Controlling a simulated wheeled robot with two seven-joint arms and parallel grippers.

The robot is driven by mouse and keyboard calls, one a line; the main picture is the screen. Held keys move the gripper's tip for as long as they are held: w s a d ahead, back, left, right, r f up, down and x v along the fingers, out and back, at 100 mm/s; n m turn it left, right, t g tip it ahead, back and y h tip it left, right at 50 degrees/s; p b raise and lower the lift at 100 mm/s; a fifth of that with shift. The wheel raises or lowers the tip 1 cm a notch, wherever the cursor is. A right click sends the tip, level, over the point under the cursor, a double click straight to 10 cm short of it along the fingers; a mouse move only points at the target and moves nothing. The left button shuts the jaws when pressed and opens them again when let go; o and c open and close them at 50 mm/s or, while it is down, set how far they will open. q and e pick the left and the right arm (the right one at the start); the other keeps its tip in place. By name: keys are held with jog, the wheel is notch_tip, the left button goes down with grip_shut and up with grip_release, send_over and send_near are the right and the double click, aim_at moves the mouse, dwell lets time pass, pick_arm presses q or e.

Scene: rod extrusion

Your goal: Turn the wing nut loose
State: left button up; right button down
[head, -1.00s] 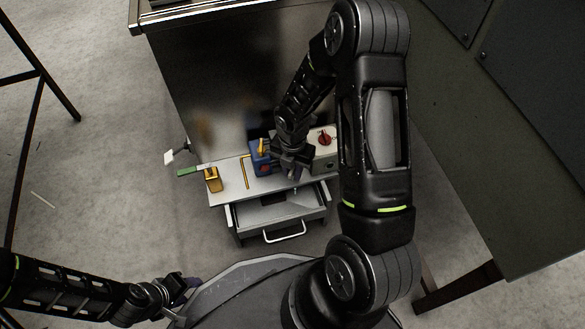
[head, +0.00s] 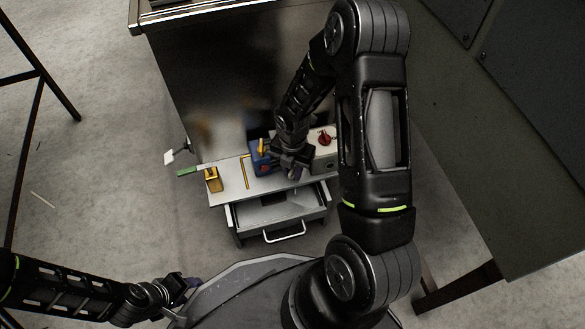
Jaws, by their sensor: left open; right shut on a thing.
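My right gripper (head: 291,168) reaches down to the small bench between a blue block (head: 260,160) and a beige box (head: 325,157). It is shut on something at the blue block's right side. The gripper hides what it holds; its place there fits the wing nut, but I cannot make out the nut's shape. The blue block has an upright yellow part (head: 261,146) on top. The beige box carries a red knob (head: 324,139). My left gripper (head: 187,287) is open and empty at the lower left, well away from the bench.
The small grey bench (head: 230,190) has an open drawer (head: 280,212) in front. A yellow holder (head: 212,180), a thin yellow bent rod (head: 245,173) and a green-handled tool (head: 188,171) are at its left.

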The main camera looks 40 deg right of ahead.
jog(key=shift+r+n+p, duration=0.1)
jog(key=shift+n+p, duration=0.35)
jog(key=shift+n, duration=0.55)
jog(key=shift+n+p, duration=0.7)
jog(key=shift+p, duration=0.1)
jog(key=shift+n, duration=0.3)
